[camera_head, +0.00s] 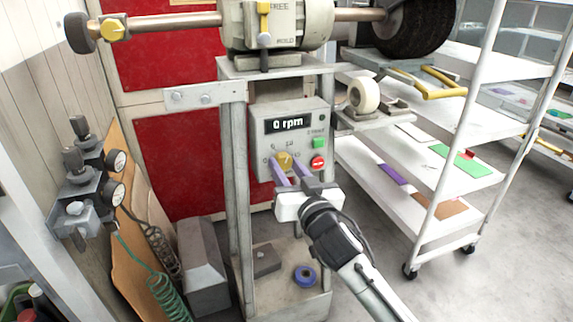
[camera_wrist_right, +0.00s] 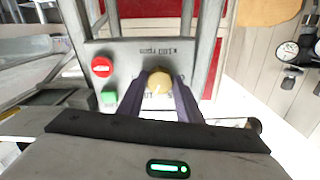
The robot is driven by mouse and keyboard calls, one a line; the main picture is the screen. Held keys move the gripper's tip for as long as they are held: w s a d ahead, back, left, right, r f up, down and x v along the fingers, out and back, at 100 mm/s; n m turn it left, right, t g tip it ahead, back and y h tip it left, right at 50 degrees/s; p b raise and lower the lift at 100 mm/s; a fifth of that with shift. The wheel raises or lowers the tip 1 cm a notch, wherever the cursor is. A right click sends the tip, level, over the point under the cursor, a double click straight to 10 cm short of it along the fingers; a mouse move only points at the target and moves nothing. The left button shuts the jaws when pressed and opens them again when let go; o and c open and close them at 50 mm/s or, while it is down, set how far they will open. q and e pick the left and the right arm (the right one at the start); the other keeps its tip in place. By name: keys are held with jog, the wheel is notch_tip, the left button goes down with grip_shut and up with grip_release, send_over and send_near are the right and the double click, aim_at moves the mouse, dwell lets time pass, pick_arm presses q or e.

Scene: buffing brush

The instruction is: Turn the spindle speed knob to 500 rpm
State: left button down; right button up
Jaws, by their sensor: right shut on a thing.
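The spindle speed knob (camera_head: 285,160) is a yellow-tan knob on the grey control box (camera_head: 318,118) below the spindle motor. The box's display (camera_head: 290,123) reads "0 rpm". My right gripper (camera_head: 285,168) has its purple fingers on either side of the knob and is shut on it. In the right wrist view the knob (camera_wrist_right: 158,81) sits between the two fingertips, with a pale pointer mark on its face. The fingers hide part of the dial markings. My left gripper is not in view.
A green button (camera_head: 320,143) and a red button (camera_head: 318,162) sit right of the knob, close to my right gripper. A white shelf cart (camera_head: 440,190) stands at right. Regulators with gauges (camera_head: 95,175) are at left.

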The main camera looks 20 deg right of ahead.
jog(key=n+p, duration=0.2)
jog(key=n, duration=0.2)
jog(key=shift+r+p, duration=0.15)
jog(key=shift+p, duration=0.2)
jog(key=n+p, duration=0.1)
jog(key=n, duration=0.1)
jog(key=shift+n, duration=0.4)
jog(key=n+p, duration=0.1)
jog(key=n, duration=0.1)
jog(key=shift+n, duration=0.6)
jog(key=o, duration=1)
jog(key=shift+o, duration=0.2)
